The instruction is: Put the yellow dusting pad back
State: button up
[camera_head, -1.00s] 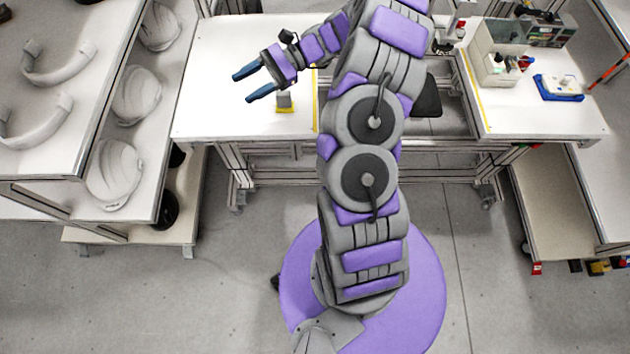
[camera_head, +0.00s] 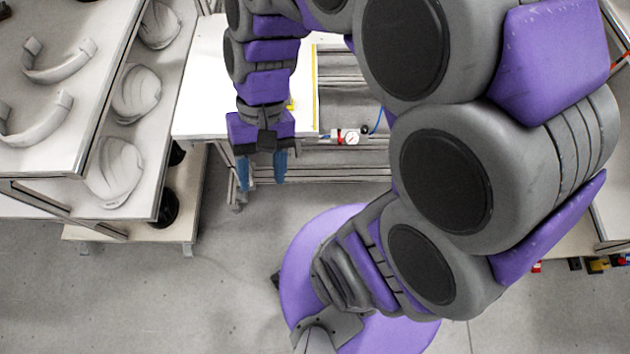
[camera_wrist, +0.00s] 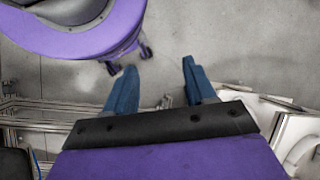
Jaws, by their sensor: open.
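The yellow dusting pad (camera_head: 291,105) shows in the head view only as a small yellow sliver on the white workbench (camera_head: 205,110). My wrist hides the rest of it. My gripper (camera_head: 262,178) points down in front of the bench's near edge, with its two blue fingers apart. In the wrist view my gripper (camera_wrist: 157,70) is open, with only grey floor between the fingertips. The pad is not visible in the wrist view.
Several white helmet shells (camera_head: 115,170) stand on the shelf at the left, beside grey curved parts (camera_head: 58,60) on a higher surface. A pressure gauge (camera_head: 351,137) sits under the bench's right part. My arm hides much of the right side. Open floor (camera_head: 220,280) lies in front.

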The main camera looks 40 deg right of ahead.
jog(key=s+d+n+t+h, duration=0.2)
jog(key=s+d+h, duration=0.2)
jog(key=s+d, duration=0.2)
jog(key=shift+s+f, duration=0.2)
jog(key=shift+s, duration=0.6)
dwell(0.6)
